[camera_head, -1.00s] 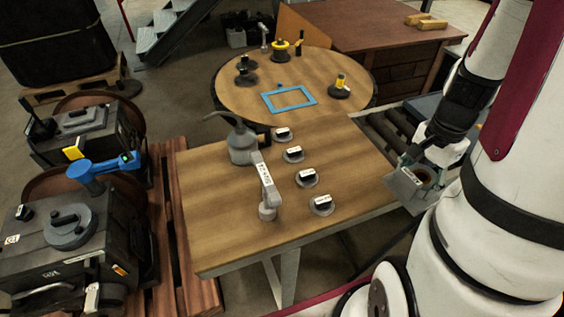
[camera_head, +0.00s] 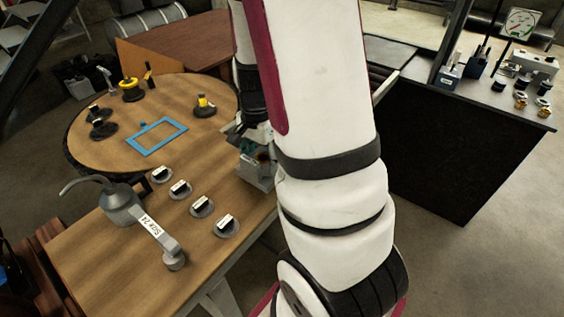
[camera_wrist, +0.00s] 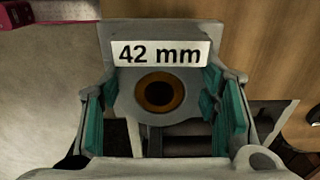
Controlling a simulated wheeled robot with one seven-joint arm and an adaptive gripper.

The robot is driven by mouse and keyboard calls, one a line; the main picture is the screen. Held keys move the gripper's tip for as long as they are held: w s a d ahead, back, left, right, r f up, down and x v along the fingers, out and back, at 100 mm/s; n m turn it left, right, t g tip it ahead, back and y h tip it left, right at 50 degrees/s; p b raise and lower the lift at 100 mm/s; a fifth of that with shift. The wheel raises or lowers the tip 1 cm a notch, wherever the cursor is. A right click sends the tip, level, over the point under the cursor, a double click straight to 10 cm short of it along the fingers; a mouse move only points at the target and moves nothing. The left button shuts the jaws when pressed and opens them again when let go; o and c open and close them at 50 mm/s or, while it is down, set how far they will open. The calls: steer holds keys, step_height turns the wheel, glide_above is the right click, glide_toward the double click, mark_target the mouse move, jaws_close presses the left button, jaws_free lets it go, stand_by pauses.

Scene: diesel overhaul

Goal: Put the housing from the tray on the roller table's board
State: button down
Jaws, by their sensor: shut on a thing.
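My gripper (camera_wrist: 160,118) is shut on a grey housing (camera_wrist: 127,78) labelled "42 mm". Its teal pads lie along the housing's left and right sides in the wrist view. A round bronze-lined bore faces the wrist camera. In the head view my gripper (camera_head: 250,146) and the housing (camera_head: 257,177) are by the right edge of the wooden table, partly hidden by my arm. I cannot tell the height above it. A small part of the rollers (camera_head: 381,74) shows behind my arm. I cannot make out the board or the tray.
The wooden table (camera_head: 110,265) carries an oil can (camera_head: 119,205), a "Size 24" tool (camera_head: 160,240) and several labelled discs (camera_head: 227,227). A round table (camera_head: 88,150) behind holds a blue frame (camera_head: 157,137) and fixtures. A black bench (camera_head: 450,145) stands right; floor is clear before it.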

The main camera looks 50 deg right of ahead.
mark_target(240, 157)
steer(key=w, duration=0.1)
steer(key=w+a, duration=0.1)
steer(key=w, duration=0.1)
steer(key=w+a, duration=0.1)
steer(key=w, duration=0.1)
steer(key=shift+f, duration=2)
steer(key=shift+w+f, duration=0.1)
steer(key=shift+f, duration=0.05)
steer(key=c, duration=0.6)
jaws_free()
